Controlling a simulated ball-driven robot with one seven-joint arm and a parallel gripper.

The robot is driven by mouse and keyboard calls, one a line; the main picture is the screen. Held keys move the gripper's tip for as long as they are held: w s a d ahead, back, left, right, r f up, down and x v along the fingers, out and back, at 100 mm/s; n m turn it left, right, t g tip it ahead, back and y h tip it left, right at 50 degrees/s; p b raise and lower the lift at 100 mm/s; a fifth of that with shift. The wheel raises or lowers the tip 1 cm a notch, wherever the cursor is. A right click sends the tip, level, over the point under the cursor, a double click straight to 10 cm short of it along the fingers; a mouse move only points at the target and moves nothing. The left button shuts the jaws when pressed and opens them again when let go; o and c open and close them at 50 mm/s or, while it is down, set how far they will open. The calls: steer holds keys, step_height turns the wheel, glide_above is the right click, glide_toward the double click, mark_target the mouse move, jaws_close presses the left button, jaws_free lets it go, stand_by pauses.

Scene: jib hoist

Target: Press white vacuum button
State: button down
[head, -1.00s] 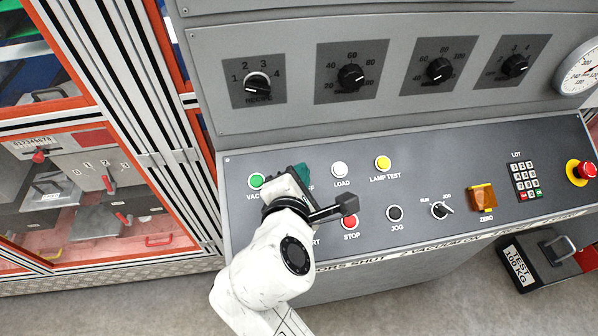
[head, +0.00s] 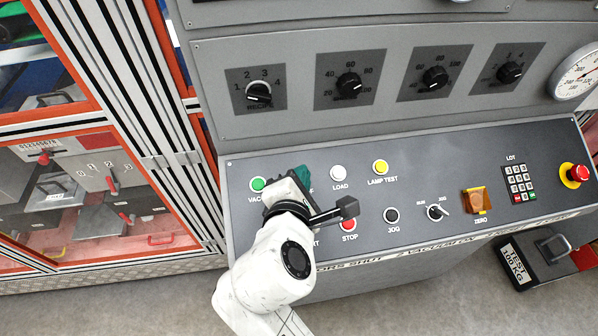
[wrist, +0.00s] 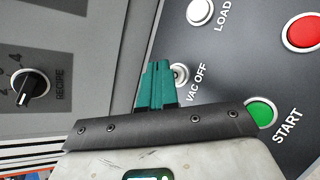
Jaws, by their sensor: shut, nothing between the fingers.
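The white button labelled VAC OFF (wrist: 181,75) shows in the wrist view, just right of my fingertips and partly covered by them. In the head view my gripper hides it, and only the end of its label shows. My gripper (wrist: 157,72) has teal fingers, which are shut and empty. It is over the upper left of the sloping button panel, and its teal fingers also show in the head view (head: 302,180). I cannot tell whether the fingertips touch the button or the panel.
A white LOAD button (head: 338,173) and a yellow LAMP TEST button (head: 380,167) lie to the right. A green button (head: 257,184) is left of my gripper. A green START button (wrist: 262,111) and a red STOP button (head: 348,224) are nearby. Knobs (head: 348,84) line the upright panel behind.

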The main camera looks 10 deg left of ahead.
steer(key=r+p, duration=0.1)
steer(key=s+r+p, duration=0.1)
steer(key=r+p, duration=0.1)
steer(key=s+r+p, duration=0.1)
steer(key=p, duration=0.1)
steer(key=shift+d+r, duration=0.25)
steer(key=shift+r, duration=0.05)
steer(key=shift+w, duration=0.1)
stand_by(1.0)
